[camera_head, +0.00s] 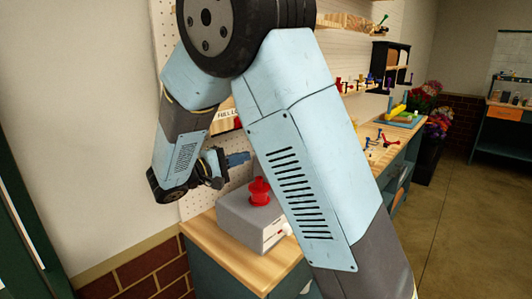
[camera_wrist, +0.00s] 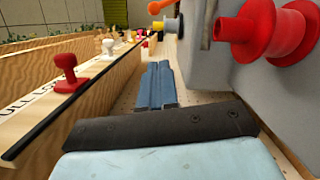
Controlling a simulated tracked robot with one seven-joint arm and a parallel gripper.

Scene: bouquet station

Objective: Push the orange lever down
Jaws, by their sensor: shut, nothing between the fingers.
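The lever does not show in the head view, where my arm covers much of the middle. My gripper (camera_head: 238,159) is shut and empty, above and behind the grey box. In the wrist view its blue fingers (camera_wrist: 156,84) lie together, apart from the orange parts.
A red spool-shaped knob (camera_head: 259,191) tops the grey box, close to my gripper; it also shows in the wrist view (camera_wrist: 265,32). A yellow knob (camera_wrist: 165,25) is near the orange parts. A wooden ledge (camera_wrist: 75,85) with small red and white knobs runs along the left.

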